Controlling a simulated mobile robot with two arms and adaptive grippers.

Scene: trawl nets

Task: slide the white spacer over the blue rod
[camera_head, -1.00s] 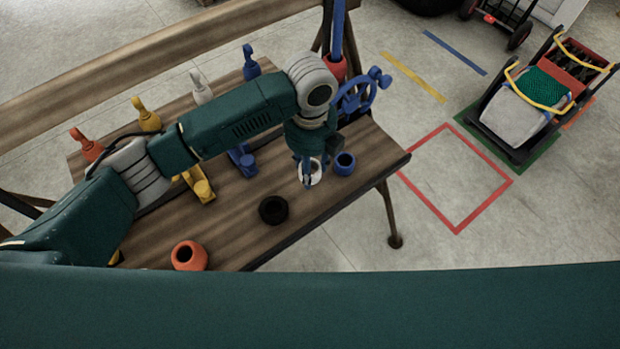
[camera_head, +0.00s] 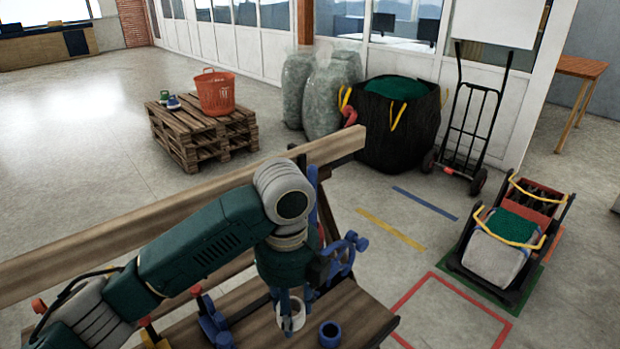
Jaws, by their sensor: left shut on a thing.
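My left gripper (camera_head: 288,308) is shut on the white spacer (camera_head: 292,317), a short open ring, near the front right part of the wooden bench (camera_head: 358,309). The spacer seems to be a little above the bench top. A thin upright blue rod (camera_head: 313,196) stands behind my left wrist, by the long wooden beam. Its lower part is hidden by my arm. The spacer is apart from the rod. My right gripper is not in view.
A blue ring (camera_head: 330,335) stands on the bench just right of the spacer. A blue handwheel fitting (camera_head: 343,255) is close behind my gripper. The beam (camera_head: 150,226) runs behind my arm. Blue clamps (camera_head: 214,325) are left of the gripper.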

